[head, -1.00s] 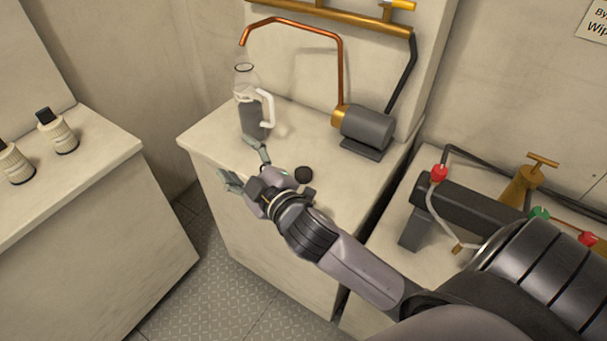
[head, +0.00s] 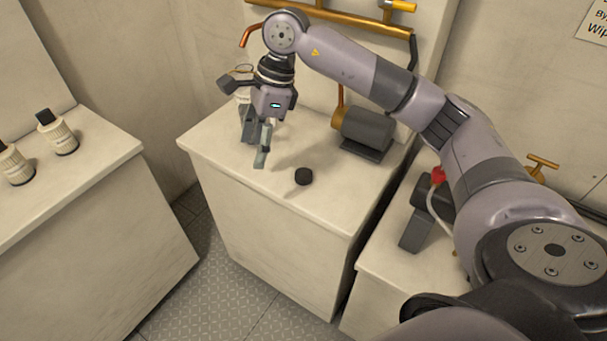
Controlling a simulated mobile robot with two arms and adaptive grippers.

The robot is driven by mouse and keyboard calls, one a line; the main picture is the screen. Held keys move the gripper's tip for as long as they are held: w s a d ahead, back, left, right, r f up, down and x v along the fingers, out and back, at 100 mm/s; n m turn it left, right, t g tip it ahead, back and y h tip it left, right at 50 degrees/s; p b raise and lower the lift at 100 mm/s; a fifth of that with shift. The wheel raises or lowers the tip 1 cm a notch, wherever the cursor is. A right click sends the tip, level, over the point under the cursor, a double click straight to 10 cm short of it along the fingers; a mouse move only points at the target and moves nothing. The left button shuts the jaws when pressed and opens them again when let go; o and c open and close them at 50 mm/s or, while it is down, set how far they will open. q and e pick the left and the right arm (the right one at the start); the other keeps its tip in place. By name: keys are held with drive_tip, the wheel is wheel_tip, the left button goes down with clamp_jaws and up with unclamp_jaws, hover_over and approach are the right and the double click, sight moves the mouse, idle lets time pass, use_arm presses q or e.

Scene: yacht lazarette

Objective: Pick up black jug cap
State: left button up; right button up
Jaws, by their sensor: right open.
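The black jug cap (head: 303,176) lies on the top of the middle cabinet (head: 325,205), near its front edge. My right gripper (head: 256,153) is open and points down, above the cabinet top to the left of the cap and apart from it. The jug (head: 243,92) stands behind my right gripper and is mostly hidden by it. My left gripper is not in view.
A grey pump (head: 367,128) sits behind and right of the cap. Copper and brass piping (head: 335,18) runs along the back wall. Two small bottles (head: 57,132) stand on the left counter (head: 90,165). The cabinet top around the cap is clear.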

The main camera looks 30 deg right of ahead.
drive_tip(key=d+r+h, duration=0.3)
drive_tip(key=d+h, duration=0.1)
drive_tip(key=d, duration=0.6)
drive_tip(key=p, duration=0.2)
hover_over(304, 174)
drive_tip(key=shift+m+g, duration=0.3)
drive_tip(key=shift+m, duration=0.1)
drive_tip(key=f, duration=1.2)
drive_tip(key=shift+s+a, duration=0.2)
drive_tip(key=shift+a, duration=0.15)
drive_tip(key=f, duration=0.1)
drive_tip(key=f+p, duration=0.1)
drive_tip(key=f, duration=0.1)
drive_tip(key=f+p, duration=0.1)
drive_tip(key=shift+w+d+f, duration=0.25)
drive_tip(key=shift+d+f, duration=0.05)
drive_tip(key=shift+d, duration=0.05)
drive_tip(key=shift+f, duration=0.35)
drive_tip(key=shift+c, duration=0.3)
drive_tip(key=c, duration=0.7)
